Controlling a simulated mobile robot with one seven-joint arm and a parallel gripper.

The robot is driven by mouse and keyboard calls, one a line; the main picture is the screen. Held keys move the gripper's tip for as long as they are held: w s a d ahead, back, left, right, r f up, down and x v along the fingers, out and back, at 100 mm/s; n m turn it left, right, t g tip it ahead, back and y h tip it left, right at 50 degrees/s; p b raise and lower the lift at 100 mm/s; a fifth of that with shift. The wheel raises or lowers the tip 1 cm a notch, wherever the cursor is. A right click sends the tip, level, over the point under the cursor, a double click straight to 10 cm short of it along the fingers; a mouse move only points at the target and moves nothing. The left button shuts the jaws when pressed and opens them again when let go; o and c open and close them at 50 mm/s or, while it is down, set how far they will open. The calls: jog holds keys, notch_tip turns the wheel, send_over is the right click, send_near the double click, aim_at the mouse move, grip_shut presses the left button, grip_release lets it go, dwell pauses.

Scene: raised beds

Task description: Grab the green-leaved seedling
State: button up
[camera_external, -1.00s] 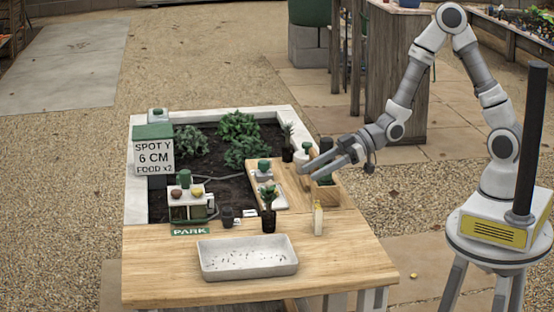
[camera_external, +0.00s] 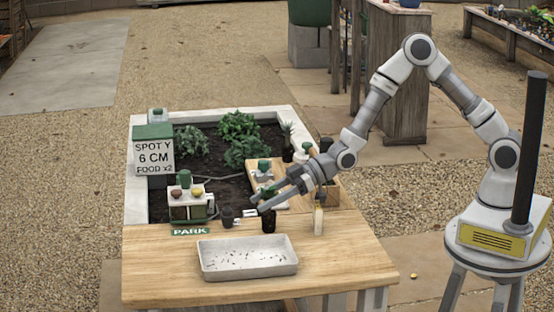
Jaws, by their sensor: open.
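The green-leaved seedling (camera_external: 267,193) stands upright in a small dark pot (camera_external: 269,223) at the back of the wooden table top. My gripper (camera_external: 265,200) reaches in from the right and is open, with its fingers at the height of the seedling's lower leaves and the pot's top. The fingers hide part of the leaves and stem. I cannot tell whether they are around the plant or in front of it, or whether they touch it.
A pale bottle (camera_external: 318,221) stands close right of the pot. A small dark cup (camera_external: 227,218) is to the left. A white tray (camera_external: 247,270) lies in front. A wooden board (camera_external: 294,196) with several items lies behind. The table's front right is clear.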

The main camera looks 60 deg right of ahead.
jog(key=shift+x, duration=0.95)
grip_shut()
